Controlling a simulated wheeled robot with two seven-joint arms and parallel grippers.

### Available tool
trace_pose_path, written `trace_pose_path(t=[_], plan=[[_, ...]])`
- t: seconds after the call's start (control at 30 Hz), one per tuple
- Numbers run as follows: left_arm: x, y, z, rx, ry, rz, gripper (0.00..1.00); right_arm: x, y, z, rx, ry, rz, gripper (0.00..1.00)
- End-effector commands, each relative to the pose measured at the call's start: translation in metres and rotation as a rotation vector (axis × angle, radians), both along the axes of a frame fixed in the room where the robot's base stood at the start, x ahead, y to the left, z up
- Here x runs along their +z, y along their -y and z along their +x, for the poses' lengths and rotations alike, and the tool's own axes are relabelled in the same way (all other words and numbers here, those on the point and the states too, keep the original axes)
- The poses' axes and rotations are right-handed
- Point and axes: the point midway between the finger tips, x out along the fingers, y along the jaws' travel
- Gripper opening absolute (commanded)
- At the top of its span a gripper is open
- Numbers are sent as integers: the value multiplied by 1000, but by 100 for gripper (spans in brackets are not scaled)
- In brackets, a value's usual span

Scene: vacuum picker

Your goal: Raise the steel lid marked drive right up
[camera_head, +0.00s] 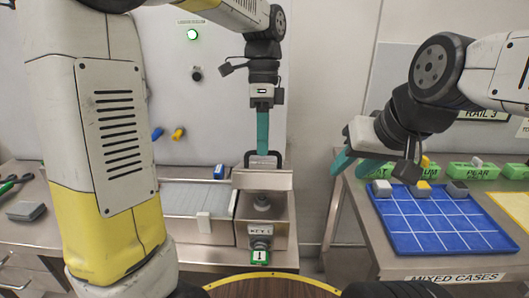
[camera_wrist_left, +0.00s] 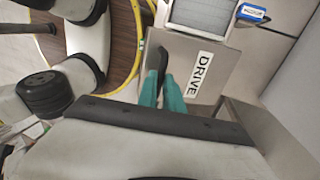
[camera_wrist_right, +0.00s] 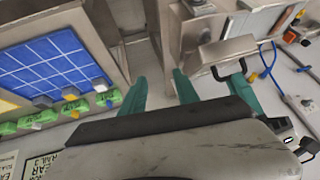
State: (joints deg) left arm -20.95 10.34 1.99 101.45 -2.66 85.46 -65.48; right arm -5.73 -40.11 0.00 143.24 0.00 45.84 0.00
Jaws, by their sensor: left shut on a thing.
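The lid's DRIVE label (camera_wrist_left: 200,73) faces the left wrist view. My left gripper (camera_head: 263,152) points down and is shut on the lid's dark handle (camera_head: 279,159). The lid's exact tilt is hard to tell. My right gripper (camera_head: 356,165) is open and empty, above the gap between the benches, right of the lid and apart from it.
A green lamp (camera_head: 193,34) glows on the wall.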

Motion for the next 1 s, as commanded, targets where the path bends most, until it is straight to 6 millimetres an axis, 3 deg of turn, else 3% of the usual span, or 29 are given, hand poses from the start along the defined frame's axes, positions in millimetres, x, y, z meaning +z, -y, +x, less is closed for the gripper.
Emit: trace_pose_path(t=[0.33, 0.83, 0.87, 1.0], plan=[[16, 1, 22, 0, -38, -2, 0, 0, 0, 0, 0, 0, 0, 37], [17, 0, 27, 2, -35, 1, 0, 0, 0, 0, 0, 0, 0, 37], [17, 0, 27, 2, -35, 1, 0, 0, 0, 0, 0, 0, 0, 35], [17, 0, 27, 2, -36, 2, 0, -1, -4, 0, 53, 0, -31, 8]])
